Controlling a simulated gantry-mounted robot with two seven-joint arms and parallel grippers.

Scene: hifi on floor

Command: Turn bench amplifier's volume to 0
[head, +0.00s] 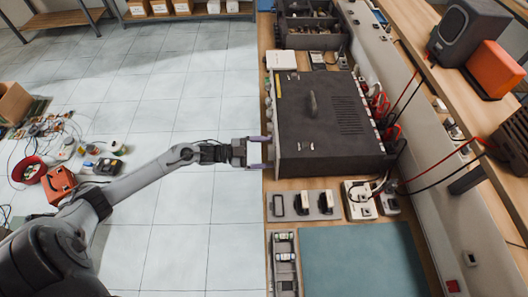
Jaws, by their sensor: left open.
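The bench amplifier seems to be the large dark box (335,115) on the wooden bench, seen from above, with a small handle-like part and vent slots on top. Its left face is seen nearly edge-on, so I cannot make out the volume knob or its setting. My left gripper (265,152) is open, its two pale fingers pointing right at the lower part of that left face, by the bench edge. I cannot tell whether the fingers are around a knob or touching anything. My right gripper is not in view.
Below the box lie a grey tray (284,206) of small parts, a white device (360,200) and a teal mat (360,260). Red and black cables run off its right side.

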